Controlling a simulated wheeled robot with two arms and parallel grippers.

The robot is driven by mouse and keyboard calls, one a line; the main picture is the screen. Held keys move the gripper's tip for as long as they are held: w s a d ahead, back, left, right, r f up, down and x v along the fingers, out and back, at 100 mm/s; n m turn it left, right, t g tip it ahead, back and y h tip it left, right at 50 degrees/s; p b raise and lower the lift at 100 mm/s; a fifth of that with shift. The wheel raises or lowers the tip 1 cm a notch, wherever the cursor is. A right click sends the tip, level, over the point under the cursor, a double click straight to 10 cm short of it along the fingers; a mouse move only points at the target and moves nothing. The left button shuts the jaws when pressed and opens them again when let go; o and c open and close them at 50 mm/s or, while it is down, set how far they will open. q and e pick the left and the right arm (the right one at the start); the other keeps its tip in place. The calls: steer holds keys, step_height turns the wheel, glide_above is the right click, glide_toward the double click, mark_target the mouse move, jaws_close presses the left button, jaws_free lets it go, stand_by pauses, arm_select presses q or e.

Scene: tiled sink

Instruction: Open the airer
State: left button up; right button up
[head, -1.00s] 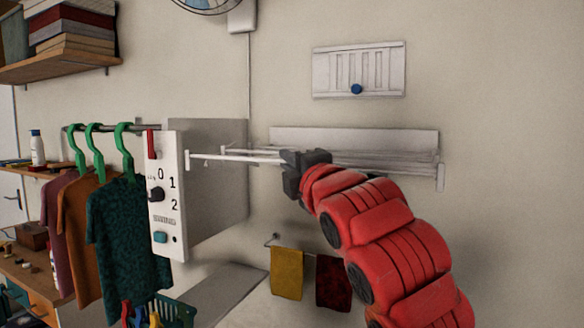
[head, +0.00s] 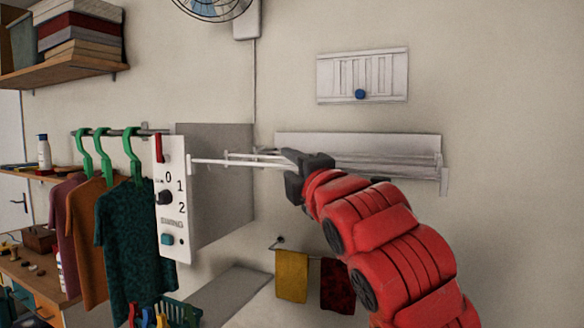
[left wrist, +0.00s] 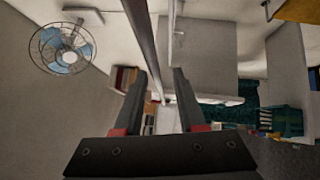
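The airer is a white wall-mounted rack with a flat back panel (head: 360,142) and thin rods (head: 235,160) reaching left to an upright end piece. The rods stand out at an angle from the wall. My left gripper (head: 292,172), dark grey on a red arm, is at the middle of the rods and hides part of them. In the left wrist view its two fingers (left wrist: 164,70) stand apart. My right gripper is out of view.
A white control box (head: 172,200) with a knob stands just left of the rods' end. Shirts (head: 130,235) on green hangers hang farther left. A white wall panel (head: 362,75) is above the airer, and small towels (head: 291,276) hang below.

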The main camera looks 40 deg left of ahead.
arm_select(q)
steer(key=v, duration=1.7)
steer(key=shift+d+b, duration=0.15)
steer(key=shift+b, duration=0.2)
steer(key=shift+s, duration=0.15)
